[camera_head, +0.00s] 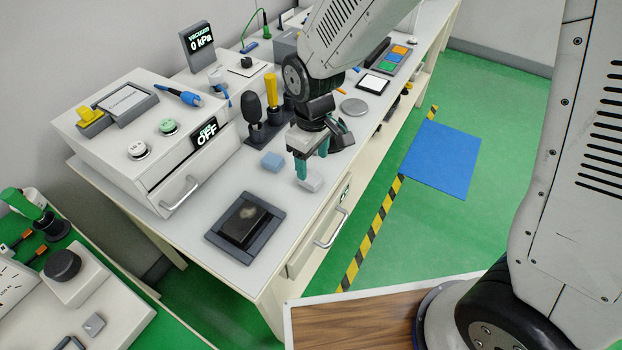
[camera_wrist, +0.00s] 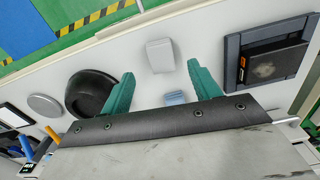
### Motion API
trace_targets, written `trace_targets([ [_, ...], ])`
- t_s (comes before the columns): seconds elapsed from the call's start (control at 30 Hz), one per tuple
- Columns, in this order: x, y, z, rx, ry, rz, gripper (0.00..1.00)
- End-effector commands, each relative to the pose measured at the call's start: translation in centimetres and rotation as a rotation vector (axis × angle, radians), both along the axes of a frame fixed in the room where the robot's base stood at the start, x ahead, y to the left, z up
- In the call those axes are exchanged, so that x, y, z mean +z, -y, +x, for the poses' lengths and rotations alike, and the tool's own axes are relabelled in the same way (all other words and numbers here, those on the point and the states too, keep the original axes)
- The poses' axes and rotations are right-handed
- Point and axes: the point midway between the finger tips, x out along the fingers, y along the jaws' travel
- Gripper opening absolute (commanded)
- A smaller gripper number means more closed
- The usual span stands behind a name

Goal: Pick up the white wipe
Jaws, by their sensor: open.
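The white wipe (camera_head: 313,181) is a small pale block lying flat on the white bench top near its front edge. In the wrist view the white wipe (camera_wrist: 160,55) lies between and just beyond the fingertips. My gripper (camera_head: 311,160) has green fingers pointing down, close above and beside the wipe. In the wrist view my gripper (camera_wrist: 160,74) is open, with nothing between its fingers. I cannot tell whether a finger touches the wipe. A similar blue block (camera_head: 272,160) lies to the left, and it shows partly in the wrist view (camera_wrist: 175,97).
A dark tray (camera_head: 213,236) with a black block lies toward the near end of the bench. A black round dish (camera_wrist: 90,93) is beside the gripper. Black and yellow-handled tools (camera_head: 272,91) stand behind. A drawer handle (camera_head: 331,230) juts from the bench front.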

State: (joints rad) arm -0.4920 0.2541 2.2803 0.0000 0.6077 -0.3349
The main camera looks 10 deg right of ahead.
Motion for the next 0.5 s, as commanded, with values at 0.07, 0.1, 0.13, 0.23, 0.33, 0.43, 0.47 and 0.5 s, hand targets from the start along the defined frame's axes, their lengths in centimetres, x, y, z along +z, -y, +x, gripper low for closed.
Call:
trace_targets([
  [0.07,-1.0,-0.1,0.0,0.0,-0.002,-0.001,0.62],
  [0.1,-1.5,-0.1,0.0,0.0,-0.003,-0.002,0.62],
  [0.13,-2.0,-0.2,0.0,0.0,-0.003,-0.002,0.62],
  [0.23,-3.6,-0.3,0.1,0.0,-0.003,-0.002,0.62],
  [0.33,-4.7,-0.3,0.1,-0.001,-0.002,-0.001,0.62],
  [0.43,-5.3,-0.3,0.1,-0.001,-0.001,-0.001,0.62],
  [0.47,-5.3,-0.3,0.1,-0.001,-0.001,-0.001,0.62],
  [0.5,-5.4,-0.3,0.2,-0.001,0.0,0.0,0.62],
])
